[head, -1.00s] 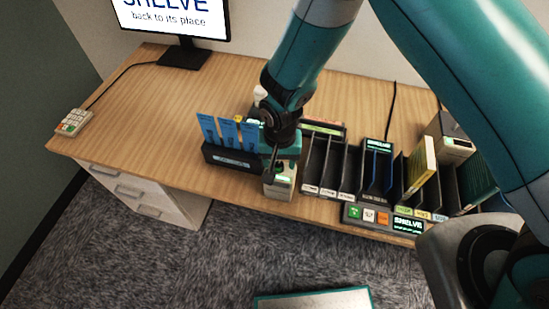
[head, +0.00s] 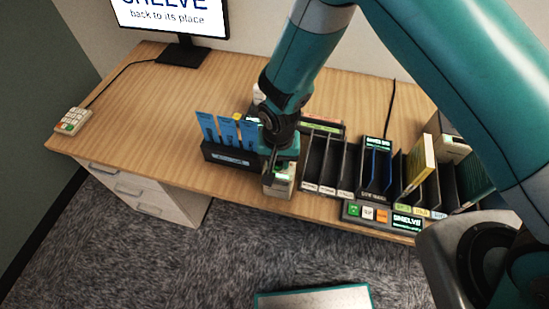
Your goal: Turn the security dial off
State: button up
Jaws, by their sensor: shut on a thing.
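A small beige box (head: 280,187) with a lit green display stands at the desk's front edge, left of the black slots. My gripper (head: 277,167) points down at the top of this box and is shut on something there. The security dial itself does not show clearly; my gripper and wrist cover the top of the box where it seems to be. I cannot tell which way the dial is turned.
A black holder (head: 230,157) with blue cards stands just left of the box. Black sorter slots (head: 325,165) and a button panel (head: 368,214) stand to the right. A keypad (head: 72,121) and monitor (head: 181,54) are farther left. The desk's left part is clear.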

jog(key=shift+w+a+r+n+b, duration=0.15)
jog(key=shift+n+b, duration=0.25)
jog(key=shift+n, duration=0.3)
jog(key=n+b, duration=0.2)
jog(key=n, duration=0.2)
jog(key=n+b, duration=0.1)
jog(key=n, duration=0.4)
jog(key=shift+w, duration=0.1)
jog(key=shift+n+b, duration=0.3)
dwell(0.3)
jog(key=o, duration=0.9)
jog(key=shift+d, duration=0.25)
jog(key=shift+c, duration=0.2)
jog(key=shift+o, duration=0.3)
jog(key=shift+a, duration=0.1)
